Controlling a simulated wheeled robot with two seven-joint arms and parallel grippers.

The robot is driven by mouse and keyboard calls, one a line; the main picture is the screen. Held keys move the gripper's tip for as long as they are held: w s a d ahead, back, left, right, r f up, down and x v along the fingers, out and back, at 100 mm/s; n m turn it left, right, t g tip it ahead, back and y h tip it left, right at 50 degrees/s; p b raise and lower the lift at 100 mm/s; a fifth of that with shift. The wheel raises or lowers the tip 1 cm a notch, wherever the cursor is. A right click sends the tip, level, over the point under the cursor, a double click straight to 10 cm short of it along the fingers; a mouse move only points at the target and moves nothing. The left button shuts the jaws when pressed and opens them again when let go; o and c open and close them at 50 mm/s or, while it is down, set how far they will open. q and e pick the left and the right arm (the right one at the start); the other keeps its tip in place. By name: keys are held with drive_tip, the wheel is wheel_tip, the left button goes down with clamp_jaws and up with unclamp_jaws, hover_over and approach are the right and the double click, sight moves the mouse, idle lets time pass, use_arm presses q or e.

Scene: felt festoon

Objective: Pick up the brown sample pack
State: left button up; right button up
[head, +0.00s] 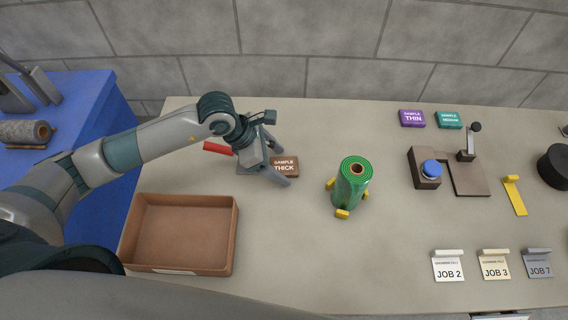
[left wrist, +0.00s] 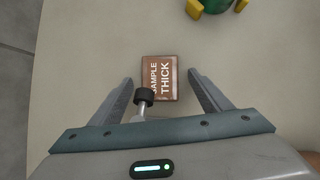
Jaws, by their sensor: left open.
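The brown sample pack (head: 285,166), labelled "SAMPLE THICK", lies flat on the table. In the left wrist view the brown pack (left wrist: 166,78) lies ahead of and partly between the fingers, with clear gaps to both. My left gripper (head: 281,162) is open and empty, its fingers pointing down around the pack. In the left wrist view the open left gripper (left wrist: 160,84) shows both fingers, and a dark round knob hides a corner of the pack. My right gripper is not seen.
A green roll (head: 351,184) on yellow feet stands right of the pack. A brown tray (head: 236,235) sits at front left, with a red bar (head: 217,148) behind it. Purple (head: 412,118) and teal (head: 449,120) packs lie at the back right. The table between pack and roll is clear.

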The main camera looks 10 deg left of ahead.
sight(280, 165)
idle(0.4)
use_arm(q)
drive_tip(key=c, duration=1.2)
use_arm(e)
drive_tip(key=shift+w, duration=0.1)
use_arm(q)
drive_tip(key=shift+r, duration=0.1)
